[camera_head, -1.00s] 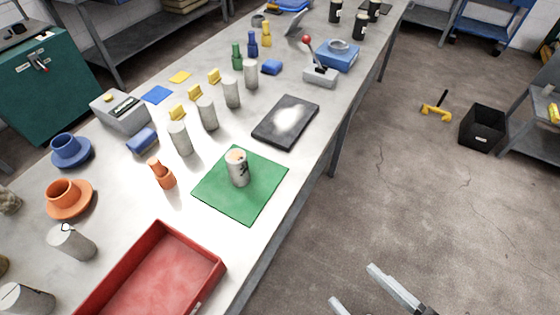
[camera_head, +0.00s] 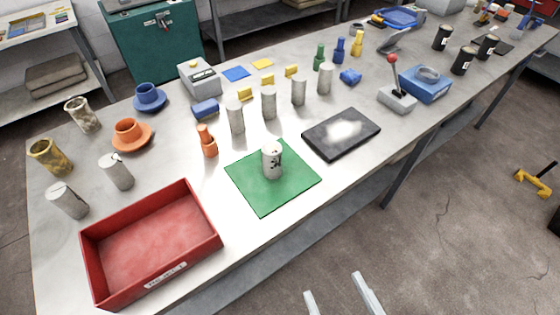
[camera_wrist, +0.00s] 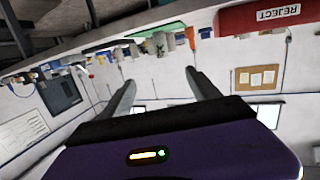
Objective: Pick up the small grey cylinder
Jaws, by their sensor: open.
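Several grey cylinders stand on the long table, and I cannot tell which one the task means. One marked cylinder (camera_head: 272,160) stands upright on the green mat (camera_head: 250,192). Behind it is a row: a first cylinder (camera_head: 236,119), a second (camera_head: 268,103), a third (camera_head: 298,92) and a fourth (camera_head: 325,79). Two more, one cylinder (camera_head: 117,172) and another (camera_head: 68,201), stand tilted-looking at the left. My gripper (camera_head: 340,298) is open and empty, in front of the table edge. In the wrist view my gripper (camera_wrist: 160,78) has nothing between its fingers.
A red tray (camera_head: 205,215) sits at the front left. An orange bottle-shaped piece (camera_head: 207,142) stands near the row. A black plate (camera_head: 340,134), a joystick box (camera_head: 397,98) and a blue box (camera_head: 427,84) lie to the right. Clear tabletop surrounds the mat.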

